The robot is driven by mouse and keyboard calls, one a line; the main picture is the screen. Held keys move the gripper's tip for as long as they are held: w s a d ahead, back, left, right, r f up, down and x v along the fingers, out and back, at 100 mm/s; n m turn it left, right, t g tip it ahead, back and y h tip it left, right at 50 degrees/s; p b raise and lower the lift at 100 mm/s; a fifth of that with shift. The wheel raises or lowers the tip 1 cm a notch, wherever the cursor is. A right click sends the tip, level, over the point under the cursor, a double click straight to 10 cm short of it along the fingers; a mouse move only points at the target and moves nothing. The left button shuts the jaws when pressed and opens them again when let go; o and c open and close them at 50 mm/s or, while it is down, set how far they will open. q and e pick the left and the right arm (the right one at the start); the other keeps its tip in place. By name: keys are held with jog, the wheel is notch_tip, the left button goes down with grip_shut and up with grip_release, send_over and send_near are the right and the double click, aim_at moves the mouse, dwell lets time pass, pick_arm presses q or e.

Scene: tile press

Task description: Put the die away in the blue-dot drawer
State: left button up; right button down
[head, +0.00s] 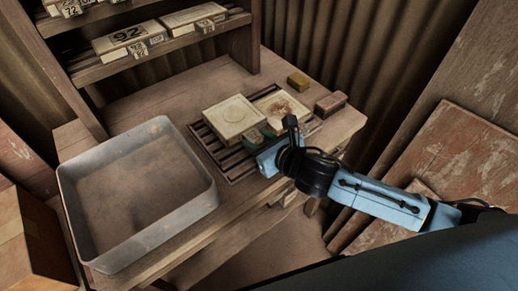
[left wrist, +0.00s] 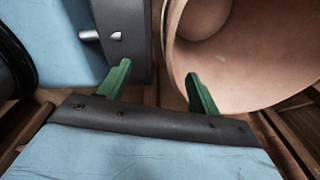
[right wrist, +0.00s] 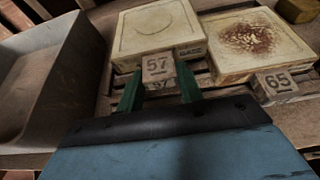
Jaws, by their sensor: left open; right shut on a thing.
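What seems to be the die is a square cream slab (head: 232,117) with a round mark on top, lying on the slatted rack on the table. In the right wrist view the slab (right wrist: 158,32) has a small block marked 57 (right wrist: 157,66) at its near edge. My right gripper (head: 262,138) has its green fingers on both sides of that block and is shut on it. My left gripper (left wrist: 158,80) is open and empty in its wrist view and out of the head view. I see no blue dot.
A second cream slab (head: 280,107) with a rusty stain lies beside it, with a block marked 65 (right wrist: 276,83). A grey tray (head: 70,200) stands at left. Shelves (head: 125,62) hold more numbered slabs. A round tan opening (left wrist: 235,50) is close to my left gripper.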

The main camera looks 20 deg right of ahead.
notch_tip(320, 180, down, 2)
jog(key=shift+f+b, duration=0.25)
jog(key=shift+b, duration=0.15)
jog(key=shift+f, duration=0.2)
jog(key=shift+r, duration=0.1)
pick_arm(q)
jog(key=shift+w+a+f, duration=0.3)
jog(key=shift+a+f, duration=0.2)
jog(key=shift+a, duration=0.3)
pick_arm(e)
jog(key=shift+f, duration=0.2)
jog(key=c, duration=1.2)
grip_release()
jog(key=shift+o, duration=1.4)
pick_arm(q)
jog(key=shift+d, duration=0.3)
